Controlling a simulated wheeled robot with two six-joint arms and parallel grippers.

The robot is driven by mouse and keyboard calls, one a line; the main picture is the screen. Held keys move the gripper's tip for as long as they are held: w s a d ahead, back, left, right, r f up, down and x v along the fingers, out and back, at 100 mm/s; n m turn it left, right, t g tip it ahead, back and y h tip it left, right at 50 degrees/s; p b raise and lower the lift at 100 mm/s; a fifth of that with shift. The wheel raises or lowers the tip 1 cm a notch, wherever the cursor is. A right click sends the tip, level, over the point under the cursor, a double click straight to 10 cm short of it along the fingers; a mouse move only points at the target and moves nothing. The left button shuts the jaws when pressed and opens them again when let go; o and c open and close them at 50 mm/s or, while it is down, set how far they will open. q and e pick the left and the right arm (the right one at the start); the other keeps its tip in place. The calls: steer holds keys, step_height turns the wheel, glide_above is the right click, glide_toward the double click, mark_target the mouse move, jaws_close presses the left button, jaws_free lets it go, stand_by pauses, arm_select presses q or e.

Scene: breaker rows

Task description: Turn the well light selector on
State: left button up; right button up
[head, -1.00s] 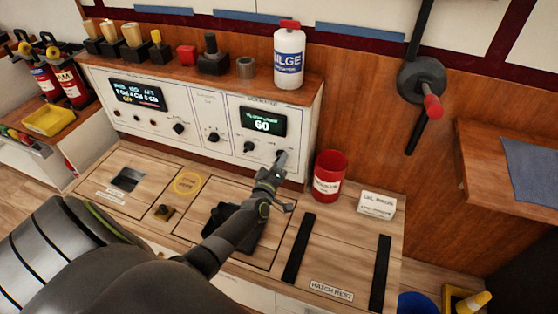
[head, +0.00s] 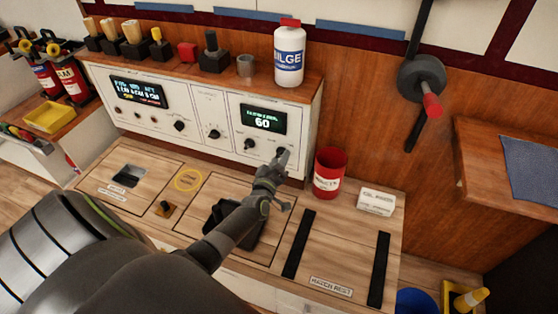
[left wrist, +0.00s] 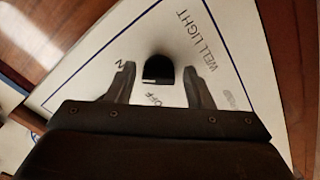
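The well light selector (left wrist: 158,69) is a black round knob on the white panel (left wrist: 95,65), with "WELL LIGHT" printed beside it. The lettering "OFF" and a partly hidden word ending in "N" sit by it. A pale mark shows on the knob's edge on the side toward "OFF". My left gripper (left wrist: 158,84) is open, its two fingers on either side of the knob with gaps visible. In the head view the left gripper (head: 281,156) is at the panel's lower right and largely covers the selector. My right gripper is not in view.
A red canister (head: 329,174) stands close to the right of the left gripper. A white bottle (head: 289,52) stands on the ledge above. Black strips (head: 299,244) lie on the counter.

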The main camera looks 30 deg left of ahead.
arm_select(q)
steer(key=shift+o, duration=0.5)
steer(key=p+v, duration=0.1)
steer(key=v, duration=1.6)
steer(key=shift+s+d, duration=0.15)
steer(key=shift+r, duration=0.1)
